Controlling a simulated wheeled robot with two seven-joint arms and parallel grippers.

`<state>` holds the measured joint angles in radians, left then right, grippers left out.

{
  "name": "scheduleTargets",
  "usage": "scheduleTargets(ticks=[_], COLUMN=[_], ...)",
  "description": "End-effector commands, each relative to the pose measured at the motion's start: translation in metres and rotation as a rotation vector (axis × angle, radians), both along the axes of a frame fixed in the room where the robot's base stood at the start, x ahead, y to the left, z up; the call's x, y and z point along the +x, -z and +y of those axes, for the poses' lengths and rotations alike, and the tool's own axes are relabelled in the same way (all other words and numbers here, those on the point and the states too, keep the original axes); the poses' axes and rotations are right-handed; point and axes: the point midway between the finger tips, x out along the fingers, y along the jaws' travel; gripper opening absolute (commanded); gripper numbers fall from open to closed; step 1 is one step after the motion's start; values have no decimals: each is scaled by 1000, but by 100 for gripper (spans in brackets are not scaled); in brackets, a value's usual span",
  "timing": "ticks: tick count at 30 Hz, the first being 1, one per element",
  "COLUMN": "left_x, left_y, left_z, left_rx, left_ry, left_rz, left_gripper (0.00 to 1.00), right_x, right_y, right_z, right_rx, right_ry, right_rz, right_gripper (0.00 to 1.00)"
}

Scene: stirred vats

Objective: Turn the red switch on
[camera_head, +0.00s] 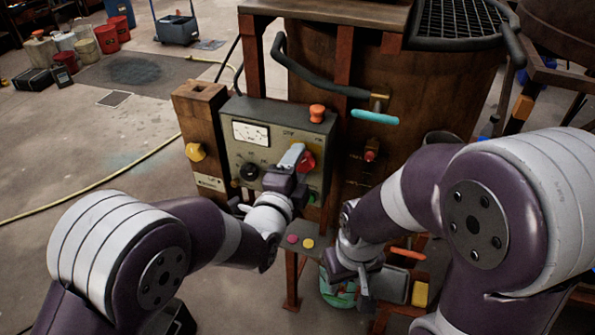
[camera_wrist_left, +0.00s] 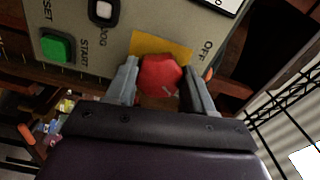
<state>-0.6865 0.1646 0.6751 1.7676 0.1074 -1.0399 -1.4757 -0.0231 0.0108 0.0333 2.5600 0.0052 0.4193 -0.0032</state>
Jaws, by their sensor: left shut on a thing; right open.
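The red switch (camera_head: 307,161) is a rotary knob on the front of the grey control panel (camera_head: 262,113). In the left wrist view the red switch (camera_wrist_left: 161,76) sits on a yellow plate (camera_wrist_left: 160,47), with the word OFF beside the plate. My left gripper (camera_head: 298,159) is at the panel, and in the wrist view its fingers (camera_wrist_left: 161,82) are shut on the red switch, one on each side. The gripper partly hides the knob in the head view. My right gripper (camera_head: 366,285) is open and empty, low to the right of the panel.
The panel also carries a gauge (camera_head: 258,134), a black dial (camera_head: 249,172) and an orange button (camera_head: 317,113) on top. A green START button (camera_wrist_left: 57,47) shows in the wrist view. A brown vat (camera_head: 440,95) with a cyan-handled pipe (camera_head: 375,117) stands behind.

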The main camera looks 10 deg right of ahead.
Motion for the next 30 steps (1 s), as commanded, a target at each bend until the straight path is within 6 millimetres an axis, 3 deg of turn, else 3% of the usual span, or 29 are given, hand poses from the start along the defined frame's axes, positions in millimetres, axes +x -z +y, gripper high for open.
scheduleTargets(ticks=[9, 27, 28, 30], left_x=[0, 0, 0, 0], left_y=[2, 1, 1, 1], left_z=[0, 0, 0, 0], left_rx=[110, 141, 141, 141], left_ry=[0, 2, 2, 2], left_rz=[-72, -90, -90, -90], left_gripper=[22, 22, 59, 78], right_x=[0, 0, 0, 0], right_y=[11, 12, 12, 12], right_z=[0, 0, 0, 0], right_rx=[0, 0, 0, 0], right_ry=[0, 0, 0, 0], right_rz=[0, 0, 0, 0], right_gripper=[46, 46, 46, 46])
